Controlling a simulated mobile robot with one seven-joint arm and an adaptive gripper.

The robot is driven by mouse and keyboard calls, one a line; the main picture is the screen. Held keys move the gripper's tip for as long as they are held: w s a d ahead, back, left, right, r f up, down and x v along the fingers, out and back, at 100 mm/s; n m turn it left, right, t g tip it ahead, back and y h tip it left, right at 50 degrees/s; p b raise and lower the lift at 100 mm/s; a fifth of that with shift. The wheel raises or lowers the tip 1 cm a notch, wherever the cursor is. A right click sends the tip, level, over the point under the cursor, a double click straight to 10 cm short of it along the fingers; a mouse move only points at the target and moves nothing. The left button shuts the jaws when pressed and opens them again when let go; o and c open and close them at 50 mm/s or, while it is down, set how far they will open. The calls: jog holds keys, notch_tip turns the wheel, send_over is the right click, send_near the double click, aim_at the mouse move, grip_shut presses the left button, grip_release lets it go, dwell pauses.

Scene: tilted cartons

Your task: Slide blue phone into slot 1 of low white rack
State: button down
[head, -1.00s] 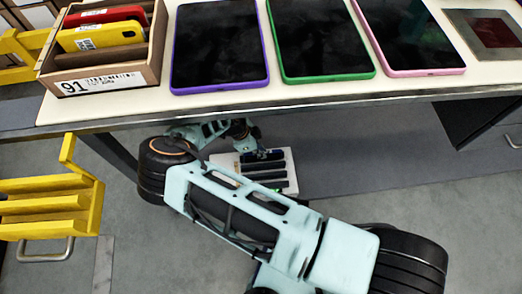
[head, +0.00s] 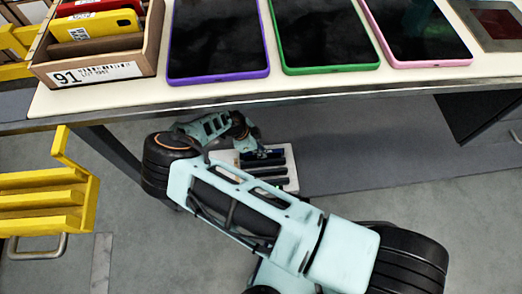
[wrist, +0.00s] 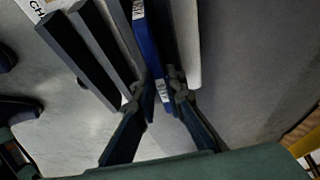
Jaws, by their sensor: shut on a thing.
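The low white rack (head: 293,168) sits under the table edge in the head view, with dark slots across it. In the wrist view its white end wall (wrist: 187,45) and grey dividers (wrist: 88,58) show. The blue phone (wrist: 158,55), with white labels, stands on edge between that wall and the nearest divider. My gripper (wrist: 163,88) is shut on the phone, one finger on each side. In the head view my gripper (head: 250,145) is at the rack's far side, partly hidden. How deep the phone sits in the slot cannot be told.
Above the rack is the table (head: 330,92) with several tablets and an open carton (head: 100,72) holding red and yellow phones. A yellow rack (head: 45,205) stands at the left. Grey floor lies clear right of the white rack.

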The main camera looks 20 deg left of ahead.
jog(key=shift+f, duration=0.25)
dwell(0.3)
dwell(0.4)
jog(key=c, duration=1.9)
grip_release()
jog(key=v, duration=0.4)
jog(key=shift+s+a+r, duration=0.1)
jog(key=shift+a+r, duration=0.1)
jog(key=shift+r, duration=0.1)
jog(key=s+a, duration=0.6)
jog(key=a, duration=0.4)
jog(key=shift+a, duration=0.2)
jog(key=shift+r, duration=0.2)
